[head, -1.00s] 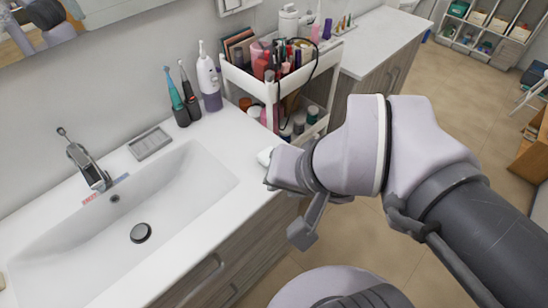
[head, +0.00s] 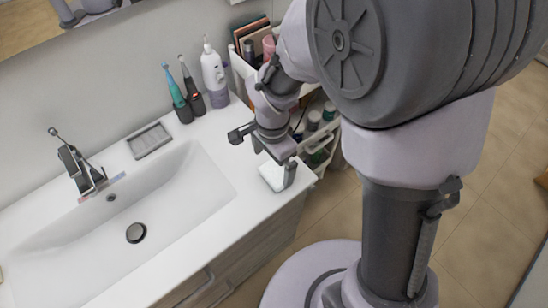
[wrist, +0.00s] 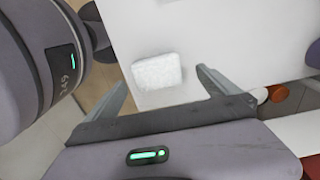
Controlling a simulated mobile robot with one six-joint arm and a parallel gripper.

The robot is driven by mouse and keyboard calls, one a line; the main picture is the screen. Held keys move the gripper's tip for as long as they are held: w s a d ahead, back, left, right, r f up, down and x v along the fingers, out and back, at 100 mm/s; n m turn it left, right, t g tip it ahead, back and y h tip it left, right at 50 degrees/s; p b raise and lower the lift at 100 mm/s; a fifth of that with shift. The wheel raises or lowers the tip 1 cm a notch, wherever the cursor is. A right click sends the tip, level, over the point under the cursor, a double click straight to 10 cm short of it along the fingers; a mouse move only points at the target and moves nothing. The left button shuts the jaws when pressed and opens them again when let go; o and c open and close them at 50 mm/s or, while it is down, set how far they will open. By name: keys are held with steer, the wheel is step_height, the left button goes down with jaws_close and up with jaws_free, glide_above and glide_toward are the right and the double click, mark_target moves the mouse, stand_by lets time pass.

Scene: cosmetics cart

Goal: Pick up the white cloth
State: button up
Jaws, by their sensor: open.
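The white cloth (head: 272,178) is a small, thick, folded-looking pad lying flat on the white counter near its right front corner. In the wrist view the cloth (wrist: 157,71) lies ahead of the jaws, roughly centred between the fingertips. My gripper (head: 262,163) points down over the counter at the cloth, with its fingers spread wide. In the wrist view my gripper (wrist: 160,78) is open and empty. In the head view a finger and the wrist partly cover the cloth. How high the fingertips are above it is hard to tell.
A white cart (head: 238,72) with cosmetics stands right of the counter, close behind my wrist. Two electric toothbrushes (head: 178,98) and a white-purple bottle (head: 214,75) stand at the back wall. The sink basin (head: 175,190) is to the left. The counter edge is near the cloth.

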mark_target(274, 173)
steer(key=f, duration=0.1)
steer(key=f+b, duration=0.1)
steer(key=f, duration=0.1)
steer(key=f+b, duration=0.1)
steer(key=f, duration=0.1)
steer(key=shift+s+f, duration=0.2)
steer(key=shift+s, duration=0.05)
steer(key=shift+d+r, duration=0.1)
steer(key=c, duration=1.6)
steer(key=shift+r+p, duration=0.9)
steer(key=shift+r, duration=1.05)
steer(key=shift+s+d+r+b, duration=0.2)
steer(key=shift+s+b, duration=1.35)
steer(key=shift+s, duration=1.1)
steer(key=shift+s+d+r+b, duration=0.2)
steer(key=shift+s+b, duration=1.4)
steer(key=shift+s, duration=1.05)
steer(key=shift+s+d+r+b, duration=0.2)
steer(key=shift+s+b, duration=1.35)
steer(key=shift+s, duration=1.1)
